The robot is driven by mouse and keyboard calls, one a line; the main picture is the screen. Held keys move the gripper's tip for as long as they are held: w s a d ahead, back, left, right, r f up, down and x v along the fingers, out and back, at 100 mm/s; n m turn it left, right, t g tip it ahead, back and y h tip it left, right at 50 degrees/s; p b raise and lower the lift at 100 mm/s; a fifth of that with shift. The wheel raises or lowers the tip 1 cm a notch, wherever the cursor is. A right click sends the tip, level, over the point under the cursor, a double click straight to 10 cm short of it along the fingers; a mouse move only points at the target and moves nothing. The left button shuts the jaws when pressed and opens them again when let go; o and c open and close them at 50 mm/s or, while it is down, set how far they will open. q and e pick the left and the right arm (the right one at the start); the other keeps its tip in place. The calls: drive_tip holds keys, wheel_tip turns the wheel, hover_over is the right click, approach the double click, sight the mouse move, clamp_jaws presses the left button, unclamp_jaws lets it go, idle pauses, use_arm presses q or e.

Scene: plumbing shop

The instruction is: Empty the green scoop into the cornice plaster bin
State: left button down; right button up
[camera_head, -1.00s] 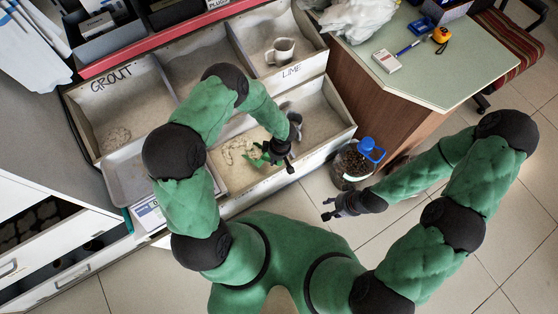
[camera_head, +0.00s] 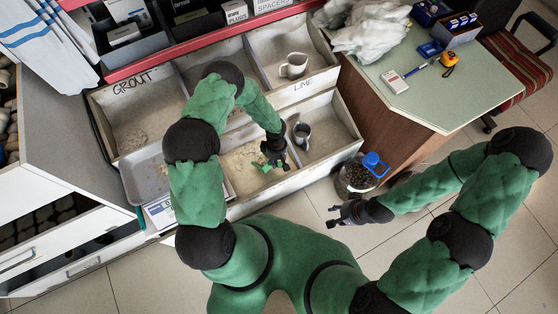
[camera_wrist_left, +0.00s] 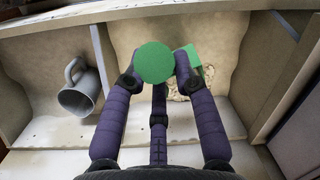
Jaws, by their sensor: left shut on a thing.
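My left gripper (camera_head: 276,161) is shut on the green scoop (camera_head: 262,165), over the front middle bin. In the left wrist view, a round green end (camera_wrist_left: 154,62) of the scoop sits between the fingers (camera_wrist_left: 157,78), with a green block-like part (camera_wrist_left: 190,57) behind. The scoop's inside is hidden, so I cannot tell what it holds. Pale clumpy material (camera_head: 240,162) lies in that bin; it also shows in the wrist view (camera_wrist_left: 207,86). No cornice plaster label is readable. My right gripper (camera_head: 336,213) is open and empty above the floor.
A white jug (camera_head: 293,66) stands in the bin behind the LIME label. A grey tray (camera_head: 146,176) is at the left.

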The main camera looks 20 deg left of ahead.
use_arm(q)
drive_tip(key=shift+w+a+r+p, duration=0.15)
drive_tip(key=shift+a+r+p, duration=0.2)
drive_tip(key=shift+p, duration=0.15)
drive_tip(key=shift+w+a+r+h+p, duration=0.25)
drive_tip(key=shift+a+r+h+p, duration=0.1)
drive_tip(key=shift+a+h+p, duration=0.4)
drive_tip(key=shift+w+a+g, duration=0.1)
drive_tip(key=shift+a+g, duration=0.15)
drive_tip(key=shift+g, duration=0.05)
drive_tip(key=shift+w+a+r+h, duration=0.15)
drive_tip(key=shift+w+a+h, duration=0.05)
drive_tip(key=shift+a+h, duration=0.3)
drive_tip(key=w+a+r+g+h+b, duration=0.1)
drive_tip(key=w+a+h+b, duration=0.1)
drive_tip(key=a+b, duration=0.2)
drive_tip(key=w+a+r+g+h+b, duration=0.1)
drive_tip(key=a+h+b, duration=0.2)
drive_tip(key=a+b, duration=0.2)
drive_tip(key=shift+w+a+r+g+h, duration=0.3)
drive_tip(key=shift+w+a+h, duration=0.05)
drive_tip(key=shift+a, duration=0.1)
